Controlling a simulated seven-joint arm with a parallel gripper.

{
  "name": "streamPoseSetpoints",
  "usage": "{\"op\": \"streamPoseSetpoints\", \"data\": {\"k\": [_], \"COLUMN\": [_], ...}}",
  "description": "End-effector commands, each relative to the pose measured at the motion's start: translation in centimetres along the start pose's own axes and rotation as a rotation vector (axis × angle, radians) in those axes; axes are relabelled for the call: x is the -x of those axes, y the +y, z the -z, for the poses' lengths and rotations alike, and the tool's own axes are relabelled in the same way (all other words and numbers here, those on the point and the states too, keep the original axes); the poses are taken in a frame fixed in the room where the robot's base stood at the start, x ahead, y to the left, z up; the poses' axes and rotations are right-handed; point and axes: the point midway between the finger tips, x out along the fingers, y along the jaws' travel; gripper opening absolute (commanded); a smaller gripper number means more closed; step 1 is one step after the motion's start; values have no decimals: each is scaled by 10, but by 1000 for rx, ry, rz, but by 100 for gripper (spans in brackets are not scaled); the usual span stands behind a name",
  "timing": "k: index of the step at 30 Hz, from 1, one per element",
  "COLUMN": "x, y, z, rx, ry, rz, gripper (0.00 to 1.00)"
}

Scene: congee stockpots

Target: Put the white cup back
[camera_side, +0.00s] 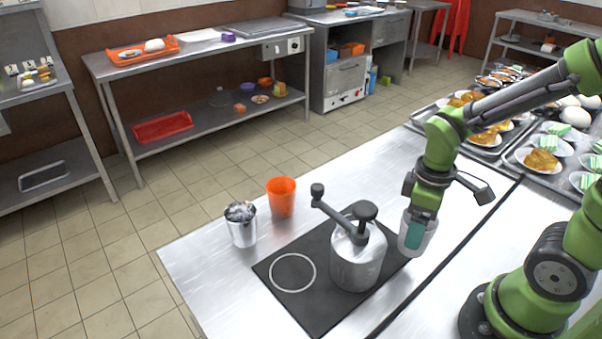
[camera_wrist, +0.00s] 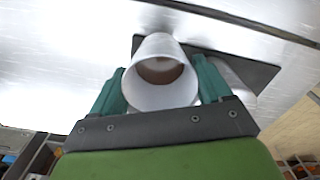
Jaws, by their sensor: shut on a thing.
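My gripper (camera_side: 415,232) is shut on a white cup (camera_side: 429,240), just right of the metal pot in the side view. In the wrist view the white cup (camera_wrist: 160,92) sits between the two teal fingers of my gripper (camera_wrist: 160,82), and brown shows inside it. Whether the cup touches the counter is hard to tell. The metal pot (camera_side: 357,262), with dark-grey knobs and a long handle, stands on the black mat (camera_side: 318,317). A white ring (camera_side: 293,256) is marked on the mat left of the pot.
An orange cup (camera_side: 281,198) and a metal container (camera_side: 241,228) with shiny contents stand at the counter's back left. Trays with plates of food (camera_side: 541,162) lie at the right. The steel counter (camera_side: 352,164) is clear behind the pot.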

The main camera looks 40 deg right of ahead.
Motion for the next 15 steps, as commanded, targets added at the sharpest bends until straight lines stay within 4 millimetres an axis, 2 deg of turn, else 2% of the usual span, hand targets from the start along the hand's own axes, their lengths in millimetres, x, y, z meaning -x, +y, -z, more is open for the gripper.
{"op": "streamPoseSetpoints", "data": {"k": [3,9,15], "x": [-3,-6,-1], "y": [16,42,54], "z": [31,80,108], "rx": [-5,-1,10], "ry": [-3,-1,1], "rz": [2,1,0], "gripper": [38,38,38]}}
